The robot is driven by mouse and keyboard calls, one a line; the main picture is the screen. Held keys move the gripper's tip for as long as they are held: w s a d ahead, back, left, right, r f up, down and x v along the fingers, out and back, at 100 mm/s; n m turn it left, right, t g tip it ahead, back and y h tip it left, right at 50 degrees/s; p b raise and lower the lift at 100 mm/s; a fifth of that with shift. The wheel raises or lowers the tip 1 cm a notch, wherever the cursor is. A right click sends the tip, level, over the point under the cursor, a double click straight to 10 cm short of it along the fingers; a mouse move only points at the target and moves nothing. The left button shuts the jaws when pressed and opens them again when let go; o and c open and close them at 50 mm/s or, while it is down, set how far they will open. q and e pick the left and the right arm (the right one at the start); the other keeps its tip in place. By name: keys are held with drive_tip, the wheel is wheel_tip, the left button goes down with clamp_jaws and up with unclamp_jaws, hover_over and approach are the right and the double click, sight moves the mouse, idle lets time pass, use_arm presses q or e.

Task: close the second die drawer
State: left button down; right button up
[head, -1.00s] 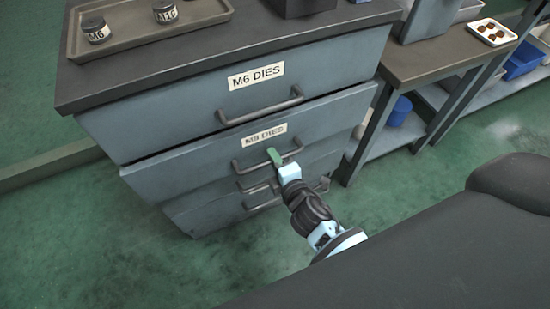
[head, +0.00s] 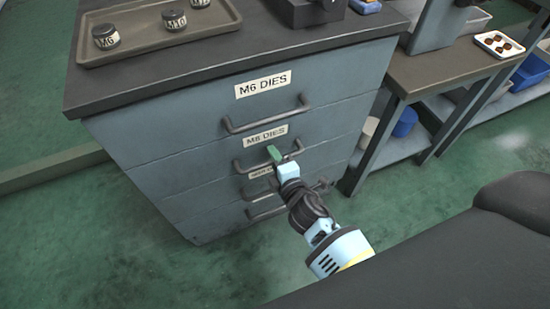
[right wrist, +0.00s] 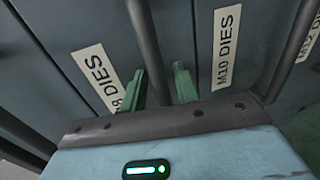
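The second drawer, labelled M8 DIES (head: 213,146), sits in the blue-grey cabinet with its front level with the drawers above and below, with no visible gap. Its dark bar handle (head: 240,168) runs across the front. My right gripper (head: 274,155) is at the right part of this handle, with a green finger over it. In the right wrist view the handle (right wrist: 147,45) passes between the two green fingers (right wrist: 160,88), which stand apart with a gap beside the bar. The M8 label (right wrist: 97,75) is partly hidden there. My left gripper is not in view.
The M6 DIES drawer (head: 180,122) above is shut. Lower drawers with handles (head: 265,212) lie close below my right gripper. A workbench (head: 450,70) stands to the right, and green floor is clear at left.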

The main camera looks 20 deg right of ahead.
use_arm(q)
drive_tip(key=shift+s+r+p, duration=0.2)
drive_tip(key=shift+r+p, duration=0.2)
drive_tip(key=shift+p, duration=0.15)
use_arm(e)
drive_tip(key=v, duration=0.8)
drive_tip(key=shift+w, duration=0.1)
